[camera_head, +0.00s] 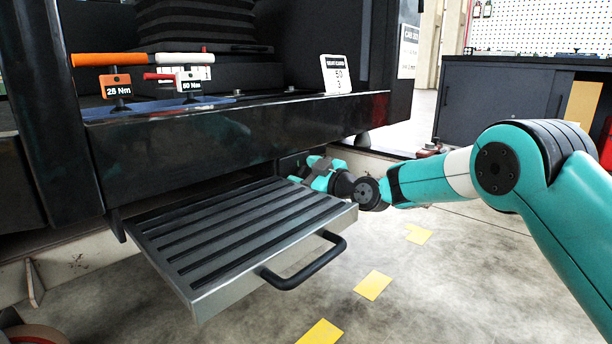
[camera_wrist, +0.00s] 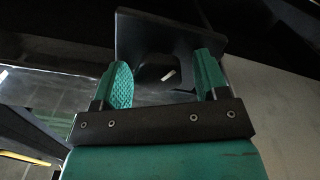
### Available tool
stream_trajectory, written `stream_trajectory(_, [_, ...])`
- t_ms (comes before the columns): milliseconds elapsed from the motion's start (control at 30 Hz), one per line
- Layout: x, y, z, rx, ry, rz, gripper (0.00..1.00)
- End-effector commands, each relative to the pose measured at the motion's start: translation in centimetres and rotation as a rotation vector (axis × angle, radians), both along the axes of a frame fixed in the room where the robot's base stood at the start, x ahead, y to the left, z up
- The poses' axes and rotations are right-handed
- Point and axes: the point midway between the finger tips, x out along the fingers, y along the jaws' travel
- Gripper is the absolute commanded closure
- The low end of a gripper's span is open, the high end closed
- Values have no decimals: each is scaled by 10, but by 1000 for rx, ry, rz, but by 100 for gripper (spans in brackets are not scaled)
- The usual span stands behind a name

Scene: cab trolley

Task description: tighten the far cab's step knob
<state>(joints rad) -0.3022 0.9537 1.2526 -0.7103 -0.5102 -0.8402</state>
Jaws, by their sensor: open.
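The cab's pulled-out metal step (camera_head: 245,225) has dark ribbed treads and a black handle (camera_head: 305,262). My gripper (camera_head: 318,170) is beyond the step's far right corner, under the cab's dark sill. In the wrist view my gripper (camera_wrist: 164,78) is open, its two green pads apart. A dark knob-like shape (camera_wrist: 150,73) with a white mark shows between the pads, in front of a dark plate (camera_wrist: 150,28). I cannot tell whether the pads touch it. In the head view the knob is hidden behind the step and gripper.
On the sill (camera_head: 230,130) above stand an orange-handled tool marked 25 Nm (camera_head: 116,84), a red-and-white tool marked 80 Nm (camera_head: 188,80), and a white card (camera_head: 336,74). The sill is close above my gripper. The floor with yellow marks (camera_head: 373,285) is clear at right.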

Motion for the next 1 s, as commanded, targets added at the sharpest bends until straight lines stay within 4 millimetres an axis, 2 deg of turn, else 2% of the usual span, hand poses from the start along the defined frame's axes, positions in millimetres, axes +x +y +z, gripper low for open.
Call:
stream_trajectory(67, [0, 0, 0, 0, 0, 0, 33])
stream_trajectory(100, [0, 0, 0, 0, 0, 0, 38])
stream_trajectory(300, [0, 0, 0, 0, 0, 1, 82])
stream_trajectory(667, [0, -1, 2, 28, 38, 1, 82])
stream_trajectory(1000, [1, -1, 4, 170, 224, 1, 82])
